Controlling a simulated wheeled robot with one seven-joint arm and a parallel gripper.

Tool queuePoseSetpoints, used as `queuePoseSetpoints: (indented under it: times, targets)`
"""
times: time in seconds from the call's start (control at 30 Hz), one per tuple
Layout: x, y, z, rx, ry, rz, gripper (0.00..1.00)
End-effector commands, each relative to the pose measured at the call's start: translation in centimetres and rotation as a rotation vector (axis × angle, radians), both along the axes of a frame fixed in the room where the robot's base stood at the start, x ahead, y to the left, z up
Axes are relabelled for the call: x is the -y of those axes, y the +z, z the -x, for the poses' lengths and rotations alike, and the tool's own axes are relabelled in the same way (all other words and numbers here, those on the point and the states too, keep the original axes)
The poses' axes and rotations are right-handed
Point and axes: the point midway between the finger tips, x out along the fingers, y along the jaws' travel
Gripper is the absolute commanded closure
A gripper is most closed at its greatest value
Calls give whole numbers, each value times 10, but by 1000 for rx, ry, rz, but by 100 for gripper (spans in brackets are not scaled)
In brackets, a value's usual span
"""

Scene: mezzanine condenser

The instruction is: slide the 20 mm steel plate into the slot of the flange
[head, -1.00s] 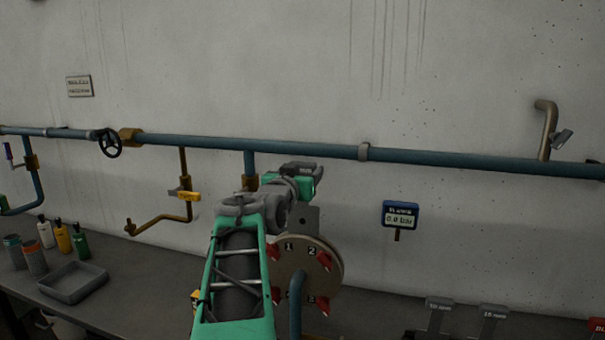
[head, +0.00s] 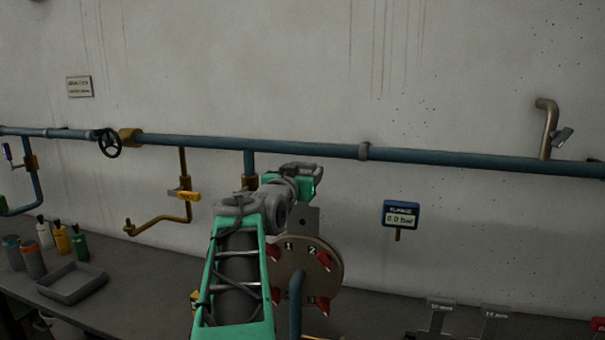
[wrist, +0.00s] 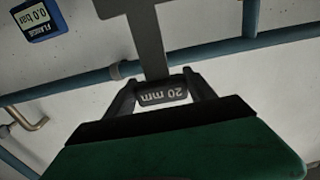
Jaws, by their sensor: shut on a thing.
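My gripper (wrist: 163,92) is shut on the narrow tag end of the 20 mm steel plate (wrist: 152,40). The "20 mm" label reads upside down between the fingers in the wrist view, and the plate widens away from them. In the head view my arm's green and grey end is above the flange (head: 325,268), a round tan disc with red clamps and numbers. A grey piece with a small hole (head: 304,221) stands at the disc's top edge; I cannot tell whether it is the plate or part of the flange. My arm hides the disc's left side, and I cannot make out the slot.
A blue pipe (head: 430,156) runs along the wall behind, with a gauge (head: 400,215) reading 0.0 bar. Other labelled plates (head: 440,306) stand at the lower right. A grey tray (head: 72,284) and bottles (head: 62,240) are on the bench at left.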

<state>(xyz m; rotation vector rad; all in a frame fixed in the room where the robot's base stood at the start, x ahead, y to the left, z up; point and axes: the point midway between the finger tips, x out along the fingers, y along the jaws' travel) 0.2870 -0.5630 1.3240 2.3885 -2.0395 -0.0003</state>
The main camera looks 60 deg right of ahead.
Motion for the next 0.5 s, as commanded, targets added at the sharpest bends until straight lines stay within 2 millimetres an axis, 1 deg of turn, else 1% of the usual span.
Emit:
queuePoseSetpoints:
  times: [0.5]
  targets:
    - [0, -12, 0, 1, 0, 3, 93]
